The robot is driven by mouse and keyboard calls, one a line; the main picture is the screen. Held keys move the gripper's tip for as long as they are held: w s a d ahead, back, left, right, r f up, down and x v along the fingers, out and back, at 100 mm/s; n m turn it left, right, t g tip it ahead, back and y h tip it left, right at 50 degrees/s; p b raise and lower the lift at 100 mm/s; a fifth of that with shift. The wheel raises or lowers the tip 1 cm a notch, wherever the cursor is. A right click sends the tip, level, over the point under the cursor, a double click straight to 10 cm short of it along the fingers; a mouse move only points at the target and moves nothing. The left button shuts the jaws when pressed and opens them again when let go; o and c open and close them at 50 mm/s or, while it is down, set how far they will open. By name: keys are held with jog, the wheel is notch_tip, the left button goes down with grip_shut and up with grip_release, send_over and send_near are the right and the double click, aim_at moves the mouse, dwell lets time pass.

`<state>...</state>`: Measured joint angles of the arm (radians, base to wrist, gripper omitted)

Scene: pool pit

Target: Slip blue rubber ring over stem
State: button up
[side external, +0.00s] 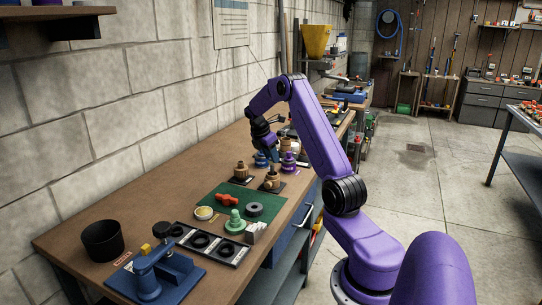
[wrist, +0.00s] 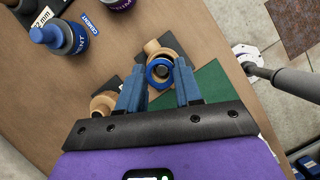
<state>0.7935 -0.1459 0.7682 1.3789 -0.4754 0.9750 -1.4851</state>
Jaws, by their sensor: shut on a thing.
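My gripper (wrist: 159,82) is shut on the blue rubber ring (wrist: 151,76), held between the tips of its two blue fingers. The ring appears in line with a tan, brass-like fitting with a stem (wrist: 168,42) on a dark plate; the wrist view does not show whether it is above or around the stem. A second tan fitting (wrist: 101,103) is left of the fingers, partly hidden. In the side view, my gripper (side external: 267,148) is over the bench's far part, near two tan fittings (side external: 241,171) (side external: 271,182). The ring is not clear there.
A blue-capped cement bottle (wrist: 72,38) and a purple bottle (side external: 288,163) stand close by. A green mat (side external: 222,198) holds a red part, a dark ring and a green fitting. A ring tray (side external: 213,243), blue vise (side external: 150,277) and black cup (side external: 102,240) sit nearer the camera.

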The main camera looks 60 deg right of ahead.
jog(key=shift+f, duration=2.5)
dwell(1.3)
jog(key=shift+r, duration=0.1)
dwell(0.5)
jog(key=o, duration=1.4)
jog(key=shift+r, duration=0.15)
jog(key=shift+r, duration=3.85)
jog(key=shift+a, duration=0.1)
